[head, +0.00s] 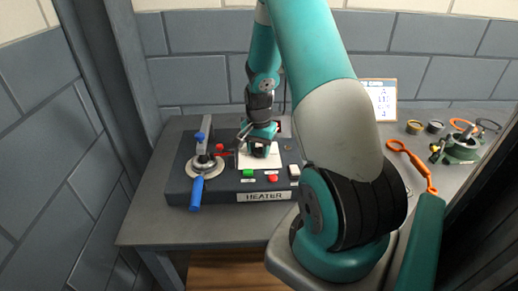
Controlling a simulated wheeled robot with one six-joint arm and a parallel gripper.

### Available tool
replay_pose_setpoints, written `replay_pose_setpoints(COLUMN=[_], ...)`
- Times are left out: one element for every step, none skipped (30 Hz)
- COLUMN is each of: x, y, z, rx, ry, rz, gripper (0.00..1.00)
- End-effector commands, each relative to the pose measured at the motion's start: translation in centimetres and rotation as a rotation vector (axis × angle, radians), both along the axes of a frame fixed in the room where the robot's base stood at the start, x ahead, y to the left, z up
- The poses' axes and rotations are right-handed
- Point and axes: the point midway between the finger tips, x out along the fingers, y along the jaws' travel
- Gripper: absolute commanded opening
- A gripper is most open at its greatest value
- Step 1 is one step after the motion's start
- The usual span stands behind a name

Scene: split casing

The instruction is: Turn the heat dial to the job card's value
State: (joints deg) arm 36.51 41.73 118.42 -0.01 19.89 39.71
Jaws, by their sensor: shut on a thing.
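The heater (230,187) is a dark grey box on the table with a "HEATER" label on its front. A white square dial face (270,162) lies on its top. My gripper (260,150) points down over this face and is shut on the heat dial, which the fingers mostly hide. The dial's pointer and scale cannot be read from here.
A round metal fixture (203,168) with a blue-handled lever (197,192) is on the heater's left. Green (249,172) and red (273,178) buttons lie in front of the dial. An orange tool (413,163), rings (435,127) and a green clamp-like device (461,147) lie right.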

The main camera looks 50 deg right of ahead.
Motion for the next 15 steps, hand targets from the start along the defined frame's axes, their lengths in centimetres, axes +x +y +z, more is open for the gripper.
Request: replay_pose_setpoints(x=[0.08, 0.08, 0.08, 0.08, 0.08, 0.08, 0.08, 0.08, 0.08, 0.08, 0.08, 0.08, 0.08, 0.08, 0.08], y=[-0.07, -0.07, -0.07, -0.08, -0.08, -0.07, -0.08, -0.08, -0.08, -0.08, -0.08, -0.08, -0.08, -0.08, -0.08], z=[0.09, 0.1, 0.1, 0.1, 0.1, 0.1, 0.1, 0.1, 0.1, 0.1, 0.1, 0.1, 0.1, 0.1, 0.1], rx=[-0.002, -0.002, -0.003, -0.003, -0.003, -0.003, -0.003, -0.003, -0.003, -0.003, -0.003, -0.003, -0.002, -0.003, -0.003], ry=[-0.003, -0.003, -0.003, -0.003, -0.003, -0.003, -0.002, -0.002, -0.002, -0.002, -0.002, -0.002, -0.003, -0.003, -0.003], rz=[-0.042, -0.071, -0.109, -0.137, -0.166, -0.204, -0.232, -0.261, -0.299, -0.327, -0.355, -0.393, -0.42, -0.447, -0.483], gripper=[0.16, 0.16, 0.16, 0.16, 0.16, 0.16, 0.16, 0.16, 0.16, 0.16, 0.16, 0.16, 0.16, 0.16, 0.16])
